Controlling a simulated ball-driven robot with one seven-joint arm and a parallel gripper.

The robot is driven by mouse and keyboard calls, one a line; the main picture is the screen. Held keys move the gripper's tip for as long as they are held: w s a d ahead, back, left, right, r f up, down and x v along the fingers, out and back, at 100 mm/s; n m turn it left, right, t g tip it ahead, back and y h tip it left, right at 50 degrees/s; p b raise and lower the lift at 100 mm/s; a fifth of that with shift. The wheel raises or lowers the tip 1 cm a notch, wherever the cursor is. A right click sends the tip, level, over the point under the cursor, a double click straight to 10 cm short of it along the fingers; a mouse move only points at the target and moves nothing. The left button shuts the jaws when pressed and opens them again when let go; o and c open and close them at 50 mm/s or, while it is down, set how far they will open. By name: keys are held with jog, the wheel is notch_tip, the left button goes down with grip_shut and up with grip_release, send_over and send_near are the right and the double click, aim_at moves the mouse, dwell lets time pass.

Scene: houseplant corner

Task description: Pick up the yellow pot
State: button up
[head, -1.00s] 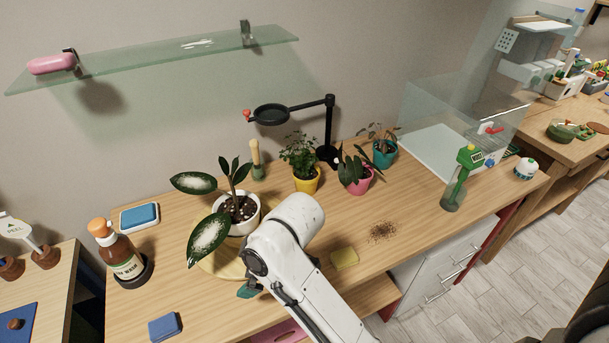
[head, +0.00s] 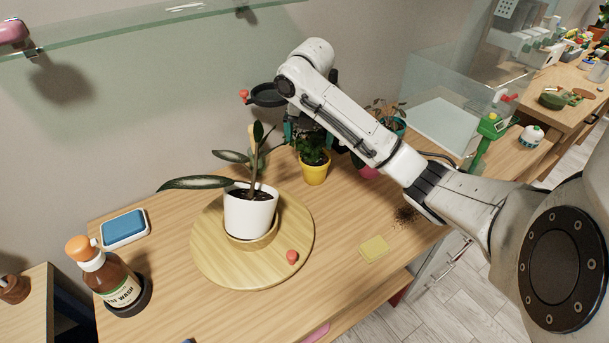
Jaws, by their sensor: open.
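The yellow pot (head: 315,173) holds a leafy green plant and stands upright on the wooden bench, near the wall. My gripper (head: 311,138) points down over it, around the plant's foliage. Its teal fingers are apart, one on the left and one partly hidden behind the leaves and my arm. The pot's body shows below the fingers, resting on the bench. I cannot tell whether a finger touches the plant.
A white pot (head: 249,213) with a large-leaved plant stands on a round wooden board (head: 210,258) to the left.

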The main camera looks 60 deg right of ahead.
aim_at(315, 160)
jog(key=f, duration=0.2)
jog(key=d+f+b, duration=0.1)
jog(key=f, duration=0.1)
jog(key=d+f+b, duration=0.1)
jog(key=f, duration=0.1)
jog(key=shift+s+d, duration=0.2)
jog(key=shift+s, duration=0.15)
jog(key=shift+w+d+f, duration=0.1)
jog(key=shift+d+f, duration=0.1)
jog(key=shift+f, duration=1.1)
jog(key=shift+w+d+f, duration=0.1)
jog(key=shift+d+f, duration=0.1)
jog(key=shift+f, duration=1.1)
jog(key=shift+c, duration=0.5)
jog(key=c, duration=0.7)
